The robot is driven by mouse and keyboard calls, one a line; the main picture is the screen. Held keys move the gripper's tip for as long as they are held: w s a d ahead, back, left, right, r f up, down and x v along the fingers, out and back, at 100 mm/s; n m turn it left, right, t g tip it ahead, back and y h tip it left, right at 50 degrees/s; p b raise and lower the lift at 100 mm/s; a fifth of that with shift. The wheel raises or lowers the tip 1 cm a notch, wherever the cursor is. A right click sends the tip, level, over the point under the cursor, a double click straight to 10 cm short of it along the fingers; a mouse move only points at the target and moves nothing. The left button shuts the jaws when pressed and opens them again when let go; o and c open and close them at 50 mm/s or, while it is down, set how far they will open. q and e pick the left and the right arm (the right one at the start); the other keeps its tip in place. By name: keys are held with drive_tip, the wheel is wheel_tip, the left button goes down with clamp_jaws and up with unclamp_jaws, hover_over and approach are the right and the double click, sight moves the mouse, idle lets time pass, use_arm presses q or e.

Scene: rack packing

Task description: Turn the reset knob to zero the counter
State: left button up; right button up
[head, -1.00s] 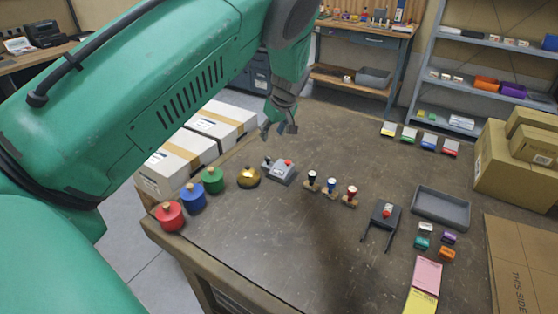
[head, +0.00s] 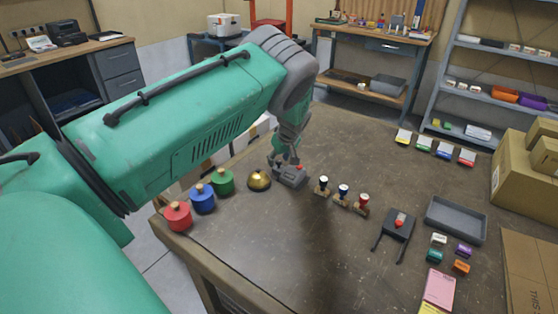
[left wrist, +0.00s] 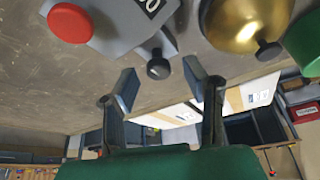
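The counter (head: 291,178) is a small grey box with a red button, standing on the table in the head view. In the left wrist view the counter (left wrist: 112,25) shows its red button (left wrist: 70,22), part of a dark digit display and a black round knob (left wrist: 158,69) on its side. My left gripper (head: 284,161) is down at the counter's left end. In the left wrist view my left gripper (left wrist: 161,80) is open, one finger on each side of the knob, with gaps visible. Whether the knob is fully between the fingertips is unclear. My right gripper is not in view.
A brass bell (head: 259,180) stands close left of the counter. Three stamps (head: 343,192) stand to the right, then a black stand (head: 397,224) and a grey tray (head: 456,219).

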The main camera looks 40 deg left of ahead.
use_arm(q)
drive_tip(key=shift+f, duration=0.2)
drive_tip(key=shift+w+d, duration=0.1)
drive_tip(key=shift+d, duration=0.1)
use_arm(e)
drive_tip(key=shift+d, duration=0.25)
use_arm(q)
clamp_jaws()
drive_tip(key=shift+r, duration=0.1)
